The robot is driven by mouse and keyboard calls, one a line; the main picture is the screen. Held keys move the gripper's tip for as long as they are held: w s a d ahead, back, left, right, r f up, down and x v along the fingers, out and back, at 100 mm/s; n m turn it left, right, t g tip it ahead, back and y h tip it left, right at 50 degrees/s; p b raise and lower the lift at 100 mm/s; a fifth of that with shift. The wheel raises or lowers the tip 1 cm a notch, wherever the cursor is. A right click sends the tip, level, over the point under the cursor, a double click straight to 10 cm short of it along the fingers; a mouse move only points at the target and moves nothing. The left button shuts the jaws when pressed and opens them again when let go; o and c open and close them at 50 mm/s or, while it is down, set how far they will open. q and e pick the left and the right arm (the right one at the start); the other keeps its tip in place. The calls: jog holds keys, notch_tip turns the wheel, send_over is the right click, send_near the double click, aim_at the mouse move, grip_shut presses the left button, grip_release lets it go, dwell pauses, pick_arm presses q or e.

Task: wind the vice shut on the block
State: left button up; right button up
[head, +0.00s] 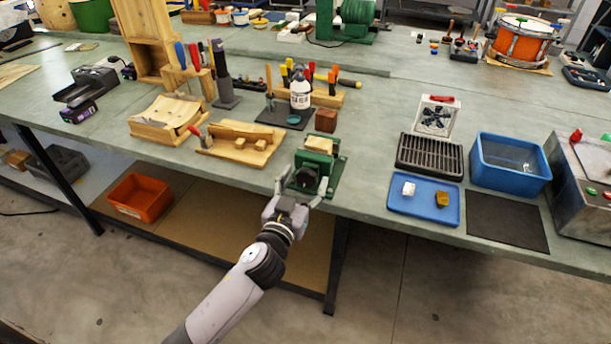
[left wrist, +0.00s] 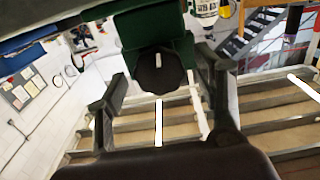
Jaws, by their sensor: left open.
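The green vice (head: 328,164) stands at the front edge of the bench, with a pale block (head: 319,144) at its top between the jaws. I cannot tell whether the jaws touch the block. A black round knob (head: 307,177) faces the front of the vice. My left gripper (head: 303,186) is open in front of it, one finger on each side. In the left wrist view, the dark knob (left wrist: 160,74) with a white mark lies between the two spread fingers, with gaps on both sides, below the green vice body (left wrist: 150,28). My right gripper is not in view.
A dark red-brown cube (head: 326,120) and a white bottle (head: 300,92) stand behind the vice. A wooden fixture (head: 240,143) is at its left. A blue tray (head: 424,201) and blue bin (head: 509,164) stand at right. Bare bench lies between vice and tray.

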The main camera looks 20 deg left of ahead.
pick_arm(q)
jog(key=shift+w, duration=0.55)
jog(key=c, duration=1.2)
jog(key=shift+o, duration=0.2)
jog(key=shift+d+m, duration=0.1)
jog(key=shift+m, duration=1.8)
